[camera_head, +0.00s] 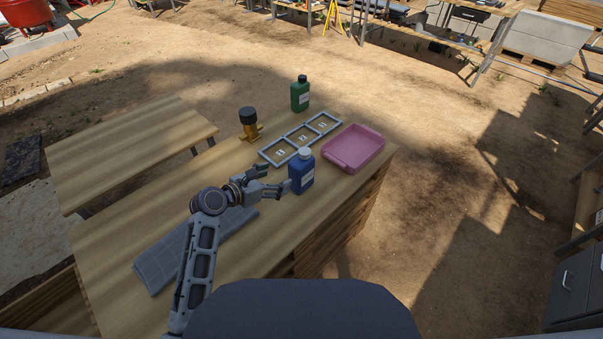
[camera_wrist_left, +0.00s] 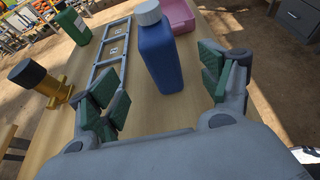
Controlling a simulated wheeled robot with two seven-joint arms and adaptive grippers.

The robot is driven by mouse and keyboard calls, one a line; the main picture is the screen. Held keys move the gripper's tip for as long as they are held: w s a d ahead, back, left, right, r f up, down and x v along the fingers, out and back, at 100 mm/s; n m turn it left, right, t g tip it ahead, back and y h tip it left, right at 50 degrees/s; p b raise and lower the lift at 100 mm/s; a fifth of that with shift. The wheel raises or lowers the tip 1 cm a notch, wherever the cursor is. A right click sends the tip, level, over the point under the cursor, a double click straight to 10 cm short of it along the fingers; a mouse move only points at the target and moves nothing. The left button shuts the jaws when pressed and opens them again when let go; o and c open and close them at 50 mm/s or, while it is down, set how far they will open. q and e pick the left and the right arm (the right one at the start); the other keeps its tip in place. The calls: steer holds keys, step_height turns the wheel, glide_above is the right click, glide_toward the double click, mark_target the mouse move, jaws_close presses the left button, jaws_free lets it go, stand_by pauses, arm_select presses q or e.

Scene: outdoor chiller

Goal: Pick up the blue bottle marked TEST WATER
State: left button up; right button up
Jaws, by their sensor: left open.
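The blue bottle (camera_head: 302,174) with a pale cap and a white label stands upright on the wooden table, near its right edge. In the left wrist view the blue bottle (camera_wrist_left: 160,58) stands ahead of the jaws, a little above the middle of the gap. Its label does not show there, and its print is too small to read in the head view. My left gripper (camera_head: 277,180) is open and empty, with its fingers pointing at the bottle. Its green-padded fingers (camera_wrist_left: 160,90) are spread wide in the left wrist view. My right gripper is not in view.
A grey three-compartment frame (camera_head: 284,137) lies behind the bottle, with a pink tray (camera_head: 342,163) to its right. A green bottle (camera_head: 300,95) and a brass fitting with a black top (camera_head: 249,122) stand farther back. A grey panel (camera_head: 155,262) lies under my left arm.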

mark_target(292, 171)
arm_select(q)
steer(key=x, duration=0.7)
steer(key=shift+w+d+b, duration=0.1)
steer(key=shift+d+b, duration=0.05)
steer(key=shift+b, duration=0.2)
steer(key=shift+w+d+f, duration=0.25)
steer(key=shift+w+d, duration=0.05)
steer(key=shift+w, duration=0.05)
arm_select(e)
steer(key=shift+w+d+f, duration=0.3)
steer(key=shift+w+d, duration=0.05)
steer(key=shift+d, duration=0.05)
arm_select(q)
steer(key=shift+w+d, duration=0.1)
steer(key=shift+x, duration=1.3)
steer(key=shift+w+d+f+b, duration=0.3)
steer(key=shift+w+d, duration=0.1)
steer(key=shift+w, duration=0.15)
steer(key=shift+w+d+f, duration=0.1)
steer(key=shift+w+d, duration=0.15)
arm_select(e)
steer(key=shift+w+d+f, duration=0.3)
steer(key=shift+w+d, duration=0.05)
